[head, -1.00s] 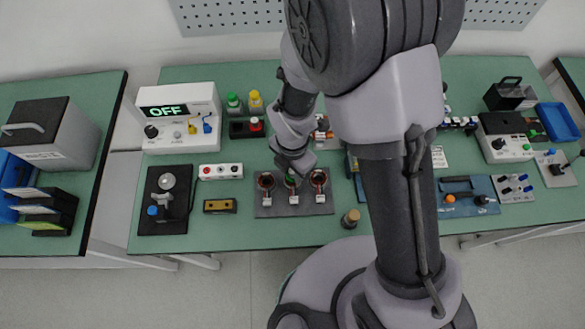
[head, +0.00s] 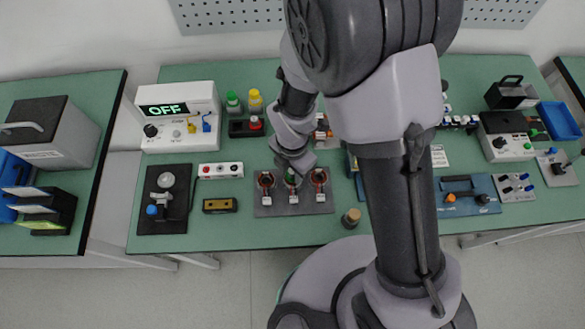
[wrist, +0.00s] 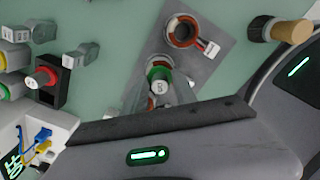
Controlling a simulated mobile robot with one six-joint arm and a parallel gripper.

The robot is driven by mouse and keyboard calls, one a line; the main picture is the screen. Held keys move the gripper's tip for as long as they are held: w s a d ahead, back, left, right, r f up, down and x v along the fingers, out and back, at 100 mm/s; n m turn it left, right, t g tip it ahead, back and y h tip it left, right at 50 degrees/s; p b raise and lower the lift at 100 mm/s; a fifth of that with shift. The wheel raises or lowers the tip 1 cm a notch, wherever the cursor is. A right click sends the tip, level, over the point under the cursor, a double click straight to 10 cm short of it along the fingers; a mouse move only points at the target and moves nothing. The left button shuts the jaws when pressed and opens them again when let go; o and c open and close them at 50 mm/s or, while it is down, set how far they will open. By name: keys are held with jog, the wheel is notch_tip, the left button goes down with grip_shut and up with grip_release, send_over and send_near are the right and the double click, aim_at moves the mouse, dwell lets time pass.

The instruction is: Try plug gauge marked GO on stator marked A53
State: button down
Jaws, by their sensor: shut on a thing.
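A grey plate (head: 293,208) holds three stators with copper rings: left (head: 266,181), middle (head: 291,185) and right (head: 318,178). Each has a small white tag, too small to read. My gripper (head: 291,171) is above the middle stator, shut on a green-collared plug gauge. In the wrist view, the gauge (wrist: 158,87) shows a pale round end with an unclear letter, between my fingers. It covers the middle stator, so I cannot tell how deep it sits. One neighbouring stator (wrist: 183,30) shows open and empty in the wrist view.
A red-topped piece (head: 255,124) stands in a black holder behind, near green and yellow bottles. A tester reading OFF (head: 178,110) is at the back left. A yellow-brown block (head: 220,205) lies left of the plate, a brown-topped cylinder (head: 351,217) right.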

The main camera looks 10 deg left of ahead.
jog(key=shift+f+b, duration=0.4)
jog(key=shift+f, duration=0.1)
dwell(1.2)
jog(key=shift+r, duration=0.15)
dwell(0.8)
jog(key=shift+r+p, duration=0.6)
jog(key=shift+p, duration=0.05)
jog(key=shift+r+p, duration=0.55)
jog(key=shift+r, duration=0.15)
jog(key=shift+r+p, duration=0.6)
jog(key=shift+r, duration=0.1)
